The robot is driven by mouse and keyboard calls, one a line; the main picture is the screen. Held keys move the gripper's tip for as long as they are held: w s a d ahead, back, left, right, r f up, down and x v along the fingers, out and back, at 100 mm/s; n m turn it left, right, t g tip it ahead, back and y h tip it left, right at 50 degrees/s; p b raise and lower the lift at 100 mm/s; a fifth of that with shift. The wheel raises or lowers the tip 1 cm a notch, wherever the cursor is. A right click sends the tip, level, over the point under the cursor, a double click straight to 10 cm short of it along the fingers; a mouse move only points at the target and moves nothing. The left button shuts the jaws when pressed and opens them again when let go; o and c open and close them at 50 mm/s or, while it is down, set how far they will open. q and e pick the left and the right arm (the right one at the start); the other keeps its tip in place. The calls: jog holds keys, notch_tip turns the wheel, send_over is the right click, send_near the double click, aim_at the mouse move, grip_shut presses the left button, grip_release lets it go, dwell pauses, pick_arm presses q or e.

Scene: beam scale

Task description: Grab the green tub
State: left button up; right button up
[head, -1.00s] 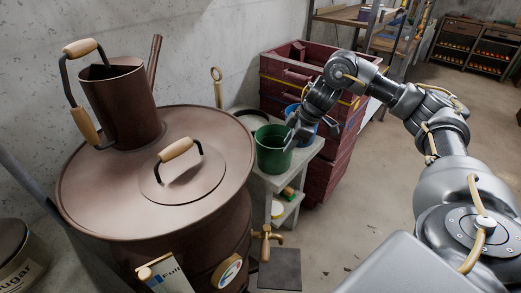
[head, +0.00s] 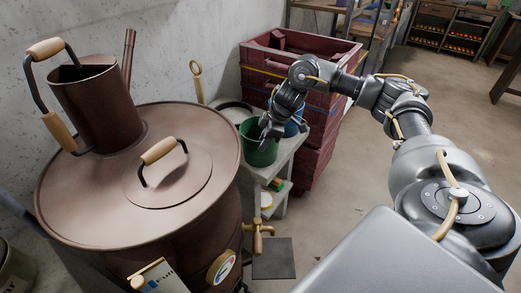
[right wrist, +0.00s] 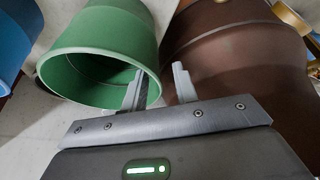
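The green tub (head: 261,154) stands upright on a small pale stand, between the large brown barrel and a blue tub. In the right wrist view the green tub (right wrist: 105,45) shows with its open mouth towards me. My right gripper (head: 266,131) is at the tub's rim in the head view. In the right wrist view my right gripper (right wrist: 160,72) has its fingers apart, with the left finger over the tub's mouth and the right finger outside its wall. I cannot tell whether either finger touches the tub. My left gripper is not in view.
The blue tub (head: 292,122) is just right of the green one on the stand (head: 285,160). Red crates (head: 318,95) are stacked behind. Open floor lies at right.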

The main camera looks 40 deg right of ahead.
aim_at(257, 157)
jog(key=x, duration=0.2)
jog(key=p+x, duration=0.1)
jog(key=x, duration=0.1)
jog(key=shift+w+r, duration=0.15)
jog(key=shift+w, duration=0.15)
jog(key=shift+w+a+f, duration=0.15)
jog(key=shift+f, duration=0.35)
grip_shut()
jog(key=shift+r, duration=0.1)
dwell(0.5)
